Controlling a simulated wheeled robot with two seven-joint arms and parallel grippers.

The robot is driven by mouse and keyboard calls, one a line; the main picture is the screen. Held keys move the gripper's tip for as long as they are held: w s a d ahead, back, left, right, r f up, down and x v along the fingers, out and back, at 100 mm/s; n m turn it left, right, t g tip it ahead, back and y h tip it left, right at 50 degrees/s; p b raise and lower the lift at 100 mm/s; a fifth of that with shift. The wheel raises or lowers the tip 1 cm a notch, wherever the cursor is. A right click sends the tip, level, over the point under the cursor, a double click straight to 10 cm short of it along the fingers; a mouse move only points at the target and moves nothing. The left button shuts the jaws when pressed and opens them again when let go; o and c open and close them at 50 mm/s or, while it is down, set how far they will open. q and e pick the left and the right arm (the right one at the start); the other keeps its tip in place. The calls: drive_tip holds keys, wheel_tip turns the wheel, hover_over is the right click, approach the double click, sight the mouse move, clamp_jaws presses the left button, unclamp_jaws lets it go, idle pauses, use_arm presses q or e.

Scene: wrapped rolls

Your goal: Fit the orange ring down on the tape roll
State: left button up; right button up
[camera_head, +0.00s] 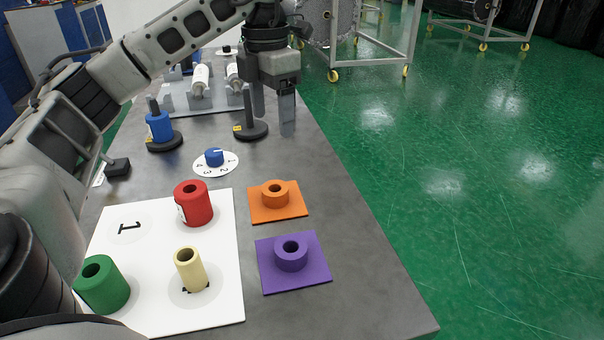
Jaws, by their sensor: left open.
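The orange ring (275,195) is a short, thick ring with a centre hole, on an orange square mat (295,211) right of the white board. I cannot tell for sure which roll is the tape roll. A beige hollow roll (190,270) stands upright on the white board, the likeliest match. My left gripper (273,122) points down, open and empty, at the table's right edge, well beyond the orange ring. It is beside a bare black post on a round base (250,130). My right gripper is out of view.
A red roll (194,204) and a green roll (102,284) are on the white board (225,225). A purple ring (291,254) sits on a purple mat. A blue roll (160,126) is on a post. A numbered dial (214,158) lies mid-table. Grey table (355,285) is clear at front right.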

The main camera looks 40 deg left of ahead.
use_arm(q)
wheel_tip(320, 180, down, 3)
drive_tip(key=b, duration=0.2)
hover_over(274, 182)
drive_tip(key=s+d, duration=0.1)
drive_tip(key=s, duration=0.1)
wheel_tip(274, 182, down, 6)
drive_tip(key=f, duration=0.3)
drive_tip(key=f+p, duration=0.1)
drive_tip(key=f, duration=0.1)
drive_tip(key=shift+w+d+f, duration=0.15)
drive_tip(key=shift+w+f, duration=0.05)
drive_tip(key=shift+w, duration=0.15)
drive_tip(key=shift+f, duration=0.45)
drive_tip(key=c, duration=1.2)
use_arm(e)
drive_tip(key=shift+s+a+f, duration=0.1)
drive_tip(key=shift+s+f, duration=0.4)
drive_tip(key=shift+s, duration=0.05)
